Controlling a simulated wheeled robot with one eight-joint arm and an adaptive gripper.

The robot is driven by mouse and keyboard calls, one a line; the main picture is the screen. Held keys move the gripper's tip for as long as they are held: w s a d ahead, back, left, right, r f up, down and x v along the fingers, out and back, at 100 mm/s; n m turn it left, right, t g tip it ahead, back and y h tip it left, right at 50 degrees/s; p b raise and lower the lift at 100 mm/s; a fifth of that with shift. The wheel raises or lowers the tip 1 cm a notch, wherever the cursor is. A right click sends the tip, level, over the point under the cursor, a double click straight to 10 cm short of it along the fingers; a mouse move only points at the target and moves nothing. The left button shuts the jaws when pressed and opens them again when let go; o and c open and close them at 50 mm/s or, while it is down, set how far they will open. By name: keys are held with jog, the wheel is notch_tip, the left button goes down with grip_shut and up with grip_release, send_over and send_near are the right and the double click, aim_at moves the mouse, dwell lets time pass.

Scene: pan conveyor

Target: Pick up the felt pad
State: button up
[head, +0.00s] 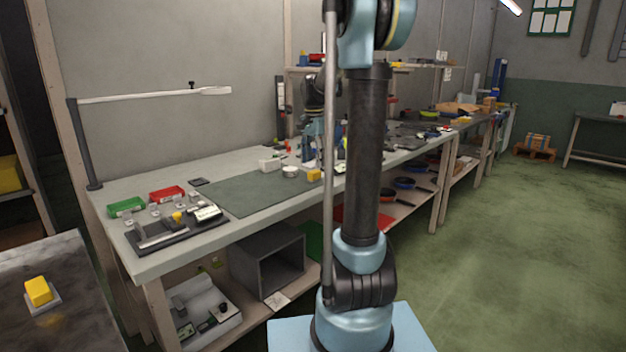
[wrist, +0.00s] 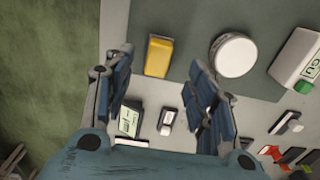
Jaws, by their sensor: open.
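I cannot tell for sure which item is the felt pad. My gripper (wrist: 163,92) is open and empty in the wrist view, above the bench with its fingers apart. Between the fingers, as pictured, are a small white-and-black piece (wrist: 167,119) and a small device with a display (wrist: 129,119). Just beyond the fingertips lies a yellow block (wrist: 158,57) on the dark grey-green mat (wrist: 188,18). A white round item (wrist: 233,55) lies to its right. The fingers appear apart from all of these.
A white box with a green part (wrist: 296,58) lies right of the round item. In the head view the long bench (head: 150,263) holds red (head: 167,194) and green (head: 126,207) bins. Green floor (head: 500,245) is open at right.

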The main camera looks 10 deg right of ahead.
aim_at(314, 171)
jog(key=shift+s+d+f, duration=0.1)
jog(key=shift+d+f, duration=0.05)
jog(key=shift+f, duration=2.75)
jog(key=shift+c, duration=0.3)
jog(key=c, duration=1.1)
